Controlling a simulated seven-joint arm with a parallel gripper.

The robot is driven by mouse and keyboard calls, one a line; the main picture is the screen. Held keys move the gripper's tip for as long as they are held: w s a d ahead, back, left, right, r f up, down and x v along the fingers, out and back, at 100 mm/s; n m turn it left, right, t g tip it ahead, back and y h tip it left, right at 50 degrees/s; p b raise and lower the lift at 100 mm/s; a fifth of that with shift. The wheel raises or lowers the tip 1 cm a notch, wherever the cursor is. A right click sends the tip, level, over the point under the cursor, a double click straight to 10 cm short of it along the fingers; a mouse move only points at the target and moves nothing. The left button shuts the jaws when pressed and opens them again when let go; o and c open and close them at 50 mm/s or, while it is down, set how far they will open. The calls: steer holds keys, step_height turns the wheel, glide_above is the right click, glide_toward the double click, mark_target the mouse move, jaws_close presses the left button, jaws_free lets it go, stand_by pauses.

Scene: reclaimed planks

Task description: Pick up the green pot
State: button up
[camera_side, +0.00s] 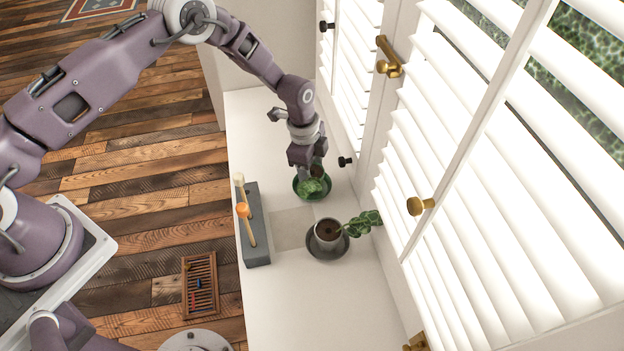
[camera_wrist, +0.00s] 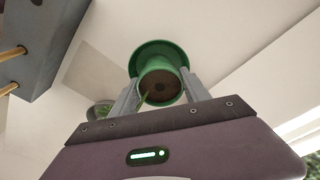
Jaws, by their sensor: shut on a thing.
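The green pot (camera_wrist: 160,72) with dark soil sits between the two fingers of my gripper (camera_wrist: 161,94) in the wrist view, a finger against each side. A thin green stem shows at its rim. I cannot tell whether the pot's base touches the saucer.
A grey block (camera_side: 254,226) with wooden-handled tools lies to the left. White shutters (camera_side: 470,130) line the right side. The sill's near end is clear.

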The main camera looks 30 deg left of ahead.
jaws_close()
step_height(320, 180, up, 13)
stand_by(0.4)
step_height(320, 180, down, 9)
steer(key=m, duration=0.4)
steer(key=shift+f, duration=1.7)
steer(key=o, duration=1.4)
jaws_free()
steer(key=shift+o, duration=0.2)
